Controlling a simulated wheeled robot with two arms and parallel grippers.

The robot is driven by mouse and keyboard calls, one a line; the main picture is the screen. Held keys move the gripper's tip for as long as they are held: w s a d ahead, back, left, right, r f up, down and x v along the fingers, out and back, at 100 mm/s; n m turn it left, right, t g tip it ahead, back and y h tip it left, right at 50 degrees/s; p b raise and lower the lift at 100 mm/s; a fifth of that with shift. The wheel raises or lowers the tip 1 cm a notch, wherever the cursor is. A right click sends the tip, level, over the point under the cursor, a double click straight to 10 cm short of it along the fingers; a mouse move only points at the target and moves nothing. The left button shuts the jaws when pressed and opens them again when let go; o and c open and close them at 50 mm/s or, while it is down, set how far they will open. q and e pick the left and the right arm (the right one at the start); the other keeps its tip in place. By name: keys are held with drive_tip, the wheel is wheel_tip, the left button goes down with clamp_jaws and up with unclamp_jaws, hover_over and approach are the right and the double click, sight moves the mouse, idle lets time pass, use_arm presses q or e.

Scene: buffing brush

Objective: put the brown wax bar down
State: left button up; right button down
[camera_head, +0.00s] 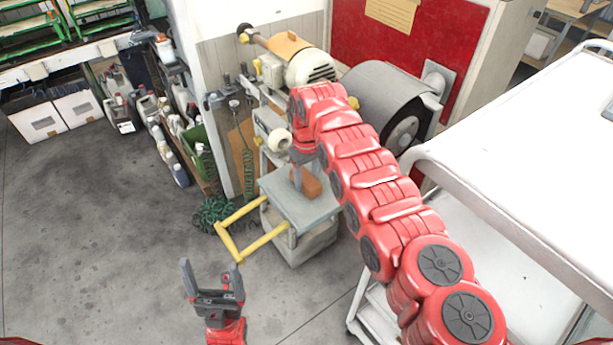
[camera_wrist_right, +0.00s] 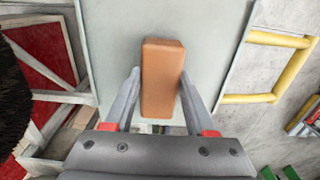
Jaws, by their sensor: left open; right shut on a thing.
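The brown wax bar (camera_head: 311,185) is at the grey platform (camera_head: 320,213) of the buffing machine in the head view. In the right wrist view the bar (camera_wrist_right: 162,72) lies lengthwise between the two fingers, with the grey platform (camera_wrist_right: 112,45) behind it. My right gripper (camera_wrist_right: 160,98) is shut on the bar. In the head view my right gripper (camera_head: 299,180) points down over the platform. I cannot tell whether the bar touches the surface. My left gripper (camera_head: 212,272) is open and empty, low over the floor at the front left.
A yellow tube frame (camera_head: 241,246) sticks out left of the platform. The buffing machine's motor (camera_head: 309,68) stands behind. A white cart (camera_head: 530,170) stands at right, beneath my right arm. Bottles and boxes (camera_head: 48,120) line the wall at left. The floor at left is clear.

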drive_tip(key=c, duration=0.5)
unclamp_jaws()
drive_tip(key=shift+o, duration=1.4)
drive_tip(key=shift+s, duration=0.1)
drive_tip(key=shift+r, duration=0.1)
